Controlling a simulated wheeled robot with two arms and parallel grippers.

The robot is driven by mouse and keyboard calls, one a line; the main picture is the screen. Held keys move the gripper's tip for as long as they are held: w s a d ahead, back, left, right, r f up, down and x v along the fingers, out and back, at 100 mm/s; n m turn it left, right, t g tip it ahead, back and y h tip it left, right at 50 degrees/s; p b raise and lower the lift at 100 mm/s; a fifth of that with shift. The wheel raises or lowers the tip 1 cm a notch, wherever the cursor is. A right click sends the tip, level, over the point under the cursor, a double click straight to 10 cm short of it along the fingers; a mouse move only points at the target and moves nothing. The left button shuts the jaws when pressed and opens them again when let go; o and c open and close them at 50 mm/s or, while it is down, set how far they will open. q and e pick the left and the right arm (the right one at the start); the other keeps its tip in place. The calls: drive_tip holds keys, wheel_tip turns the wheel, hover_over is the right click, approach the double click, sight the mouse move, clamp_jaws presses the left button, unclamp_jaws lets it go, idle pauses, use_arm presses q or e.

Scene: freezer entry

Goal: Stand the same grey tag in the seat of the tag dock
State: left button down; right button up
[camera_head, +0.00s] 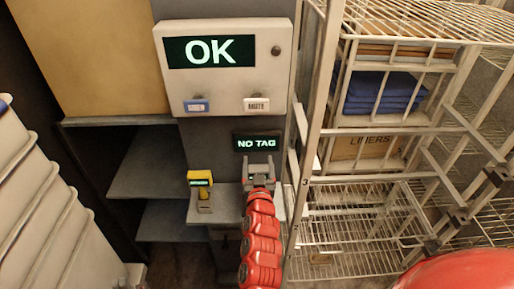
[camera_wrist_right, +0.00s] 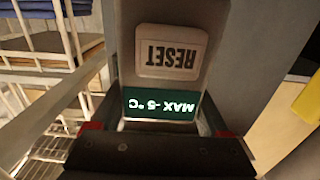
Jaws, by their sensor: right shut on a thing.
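The grey tag shows large in the right wrist view (camera_wrist_right: 178,82), with a RESET button and a green "MAX -5 °C" screen, both upside down there. My right gripper (camera_wrist_right: 157,128) is shut on it. In the head view this gripper (camera_head: 260,184) holds the grey tag (camera_head: 258,170) at the dock, just under a "NO TAG" display (camera_head: 257,143). The gripper and tag hide the seat, so I cannot tell whether the tag touches it. My left gripper is not in view.
A yellow tag (camera_head: 199,180) stands on the grey ledge (camera_head: 203,211) left of my gripper. Above is a white box (camera_head: 225,90) reading "OK". A wire rack (camera_head: 340,190) with blue folded items (camera_head: 380,95) stands close on the right. Dark shelves (camera_head: 155,165) are left.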

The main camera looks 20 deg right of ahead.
drive_tip(key=shift+w+a+r, duration=0.1)
drive_tip(key=shift+w+r, duration=0.05)
drive_tip(key=shift+w, duration=0.05)
drive_tip(key=shift+s+f+b, duration=0.15)
drive_tip(key=shift+f+b, duration=0.6)
drive_tip(key=shift+f, duration=0.15)
drive_tip(key=shift+f+b, duration=1.5)
drive_tip(key=shift+f, duration=0.7)
drive_tip(key=shift+f+b, duration=0.8)
drive_tip(key=shift+f, duration=0.5)
idle(0.8)
drive_tip(key=o, duration=1)
drive_tip(key=shift+o, duration=0.2)
drive_tip(key=shift+s, duration=0.1)
